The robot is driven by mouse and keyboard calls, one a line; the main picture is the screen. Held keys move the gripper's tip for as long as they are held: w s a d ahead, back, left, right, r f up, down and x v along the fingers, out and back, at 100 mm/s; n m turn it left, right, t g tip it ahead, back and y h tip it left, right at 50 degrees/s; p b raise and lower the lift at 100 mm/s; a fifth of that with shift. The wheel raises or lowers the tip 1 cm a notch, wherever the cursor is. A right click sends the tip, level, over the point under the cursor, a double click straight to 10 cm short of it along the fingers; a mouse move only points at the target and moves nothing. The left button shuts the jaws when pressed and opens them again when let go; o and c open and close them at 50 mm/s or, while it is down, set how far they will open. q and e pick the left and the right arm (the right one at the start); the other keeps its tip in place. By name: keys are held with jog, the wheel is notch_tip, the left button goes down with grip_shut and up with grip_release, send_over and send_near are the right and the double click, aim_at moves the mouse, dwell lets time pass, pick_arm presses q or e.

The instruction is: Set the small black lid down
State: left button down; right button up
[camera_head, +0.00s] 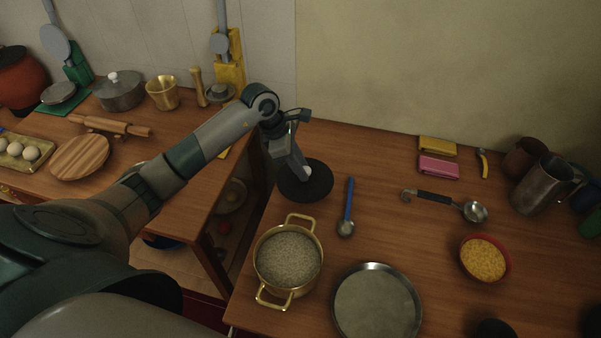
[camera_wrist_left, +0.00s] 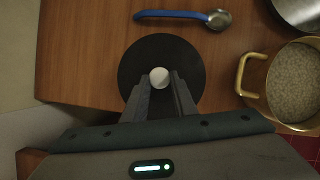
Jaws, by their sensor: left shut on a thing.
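The small black lid (camera_head: 316,188) is a round dark disc with a pale knob, near the left back part of the right-hand table. My left gripper (camera_head: 303,174) is shut on its knob from above. In the left wrist view the lid (camera_wrist_left: 139,66) lies flat-looking beneath the fingers, and the gripper (camera_wrist_left: 160,82) has the white knob between its fingertips. I cannot tell whether the lid touches the table top. My right gripper is not in view.
A brass pot of grain (camera_head: 288,257) stands in front of the lid, and a blue-handled spoon (camera_head: 348,205) lies right of it. A round metal pan (camera_head: 376,305) is nearer the front. The table (camera_head: 380,165) behind the spoon is clear.

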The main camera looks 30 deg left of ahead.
pick_arm(q)
jog(key=shift+f, duration=0.1)
jog(key=shift+f+p, duration=0.8)
jog(key=shift+f, duration=1.15)
jog(key=shift+f, duration=0.1)
jog(key=shift+f, duration=0.1)
jog(key=c, duration=1.4)
grip_release()
jog(key=shift+c, duration=0.2)
jog(key=shift+r, duration=0.2)
